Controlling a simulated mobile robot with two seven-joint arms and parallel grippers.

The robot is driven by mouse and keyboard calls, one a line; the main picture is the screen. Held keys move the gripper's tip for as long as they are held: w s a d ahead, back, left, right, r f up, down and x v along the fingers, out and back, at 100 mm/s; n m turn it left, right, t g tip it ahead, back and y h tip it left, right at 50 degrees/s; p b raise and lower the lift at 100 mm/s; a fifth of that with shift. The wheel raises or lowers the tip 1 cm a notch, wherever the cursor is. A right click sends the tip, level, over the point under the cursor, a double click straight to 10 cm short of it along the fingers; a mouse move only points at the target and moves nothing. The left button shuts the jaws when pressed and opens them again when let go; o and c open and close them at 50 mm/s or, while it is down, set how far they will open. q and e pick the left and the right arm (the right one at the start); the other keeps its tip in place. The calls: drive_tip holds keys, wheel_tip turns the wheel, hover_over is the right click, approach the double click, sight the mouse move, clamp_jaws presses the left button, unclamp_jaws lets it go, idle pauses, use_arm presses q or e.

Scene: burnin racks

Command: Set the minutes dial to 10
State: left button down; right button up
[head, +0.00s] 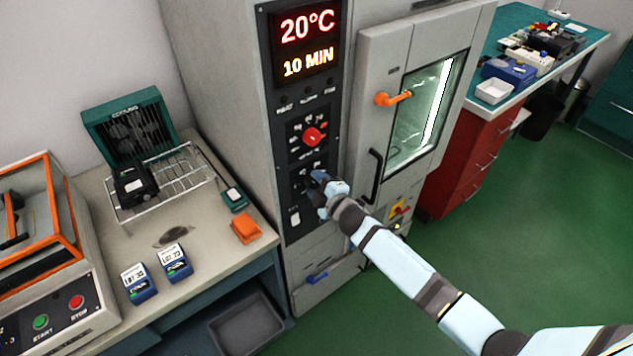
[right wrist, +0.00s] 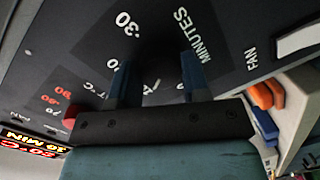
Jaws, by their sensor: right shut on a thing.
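The minutes dial (right wrist: 160,70) is a dark knob on the black control panel, beside the printed word MINUTES in the right wrist view. My right gripper (right wrist: 161,84) is shut on it, with one finger on each side. In the head view my right gripper (head: 318,182) covers most of the dial. The display (head: 307,45) above reads 20°C in red and 10 MIN in orange. A small pale mark shows on the knob, but its exact direction is hard to read. My left gripper is not in view.
The red temperature dial (head: 312,136) sits just above. The chamber door (head: 418,95), with an orange latch (head: 393,98) and dark handle, stands to the right. A fan switch (head: 294,216) is below left. A bench (head: 205,262) with a wire rack (head: 165,181) is at left.

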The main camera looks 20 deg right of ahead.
idle(0.4)
drive_tip(key=o, duration=0.9)
drive_tip(key=shift+s, duration=0.1)
drive_tip(key=b+v, duration=0.1)
drive_tip(key=v, duration=1.2)
drive_tip(key=shift+s+d+r, duration=0.1)
drive_tip(key=shift+s+d, duration=0.05)
drive_tip(key=shift+s, duration=0.15)
